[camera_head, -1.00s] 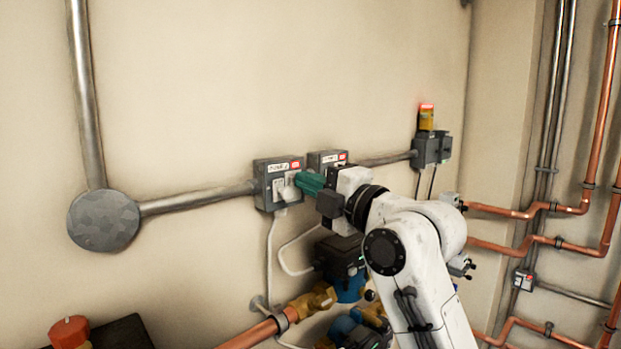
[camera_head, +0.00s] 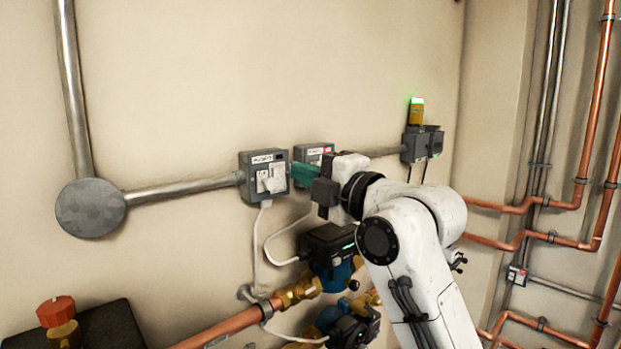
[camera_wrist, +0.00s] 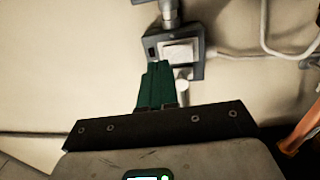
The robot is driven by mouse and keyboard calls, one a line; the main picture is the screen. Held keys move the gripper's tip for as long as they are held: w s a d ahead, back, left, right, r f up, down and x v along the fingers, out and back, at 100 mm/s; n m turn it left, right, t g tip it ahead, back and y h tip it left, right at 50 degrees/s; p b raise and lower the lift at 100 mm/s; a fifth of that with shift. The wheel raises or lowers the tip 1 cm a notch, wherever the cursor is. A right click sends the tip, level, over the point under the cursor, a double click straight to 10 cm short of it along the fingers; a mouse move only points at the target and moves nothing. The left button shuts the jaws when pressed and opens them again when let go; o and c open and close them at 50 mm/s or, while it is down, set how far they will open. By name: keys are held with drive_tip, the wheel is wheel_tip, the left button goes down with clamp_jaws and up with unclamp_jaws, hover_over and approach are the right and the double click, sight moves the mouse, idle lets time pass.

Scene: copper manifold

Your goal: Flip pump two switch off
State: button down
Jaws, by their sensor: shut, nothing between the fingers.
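Two grey switch boxes are on the wall; their labels are too small to read, so I cannot tell which is pump two. The left box (camera_head: 250,178) has a white switch plate (camera_head: 270,180) and a dark indicator. The right box (camera_head: 313,150) shows a red indicator and is partly hidden by my arm. My gripper (camera_head: 294,174) has green fingers, shut and empty, at the right edge of the left box. In the wrist view the shut fingers (camera_wrist: 158,72) point at a box (camera_wrist: 186,33) with a white plate and dark indicator. I cannot tell if they touch it.
A beacon (camera_head: 416,111) glows green above a grey box (camera_head: 422,145). Below are pumps (camera_head: 335,255), white cables and a copper pipe (camera_head: 227,329). A metal conduit (camera_head: 180,189) runs left to a round junction cover (camera_head: 90,208). Copper pipes (camera_head: 500,205) line the right wall.

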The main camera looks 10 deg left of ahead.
drive_tip(key=r+b+v, duration=0.2)
drive_tip(key=b+v, duration=0.1)
drive_tip(key=v, duration=0.7)
drive_tip(key=shift+s, duration=0.15)
drive_tip(key=shift+d, duration=0.1)
